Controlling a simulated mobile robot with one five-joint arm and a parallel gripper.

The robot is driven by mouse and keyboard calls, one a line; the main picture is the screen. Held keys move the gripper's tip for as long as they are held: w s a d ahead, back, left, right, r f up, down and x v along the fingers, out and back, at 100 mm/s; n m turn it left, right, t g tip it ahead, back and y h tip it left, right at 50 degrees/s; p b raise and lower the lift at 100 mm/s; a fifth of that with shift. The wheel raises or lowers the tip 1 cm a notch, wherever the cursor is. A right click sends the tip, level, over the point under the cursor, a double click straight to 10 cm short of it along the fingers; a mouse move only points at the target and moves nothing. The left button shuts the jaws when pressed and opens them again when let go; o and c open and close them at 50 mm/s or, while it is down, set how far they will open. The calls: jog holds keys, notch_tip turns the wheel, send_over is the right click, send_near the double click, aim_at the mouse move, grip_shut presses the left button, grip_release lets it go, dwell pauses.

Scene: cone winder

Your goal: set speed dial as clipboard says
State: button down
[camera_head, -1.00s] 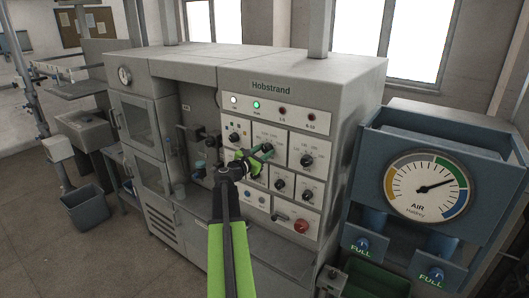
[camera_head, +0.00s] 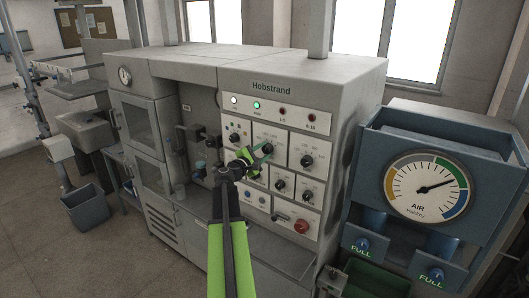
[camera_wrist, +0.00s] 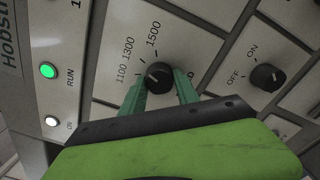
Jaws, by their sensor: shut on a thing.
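The speed dial, a black knob (camera_wrist: 159,76), sits on a light panel marked 1100, 1300 and 1500 in the wrist view. My gripper (camera_wrist: 160,84) has its two teal fingers on either side of the knob, shut on it. A small pale mark shows on the knob's face; the exact number it points to is hard to tell. In the head view my gripper (camera_head: 262,152) reaches the upper middle panel of the Hobstrand machine (camera_head: 300,78), and the knob (camera_head: 268,148) is partly hidden. I cannot make out a clipboard in either view.
Another knob (camera_wrist: 266,77) marked OFF and ON is right of the dial in the wrist view. A green RUN lamp (camera_wrist: 47,71) is lit. A red knob (camera_head: 301,227) sits low on the panel. The air gauge unit (camera_head: 460,138) stands close on the right.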

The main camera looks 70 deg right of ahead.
dwell(0.5)
jog(key=c, duration=0.9)
grip_release()
jog(key=shift+a, duration=0.1)
jog(key=v, duration=1.7)
jog(key=shift+a, duration=0.15)
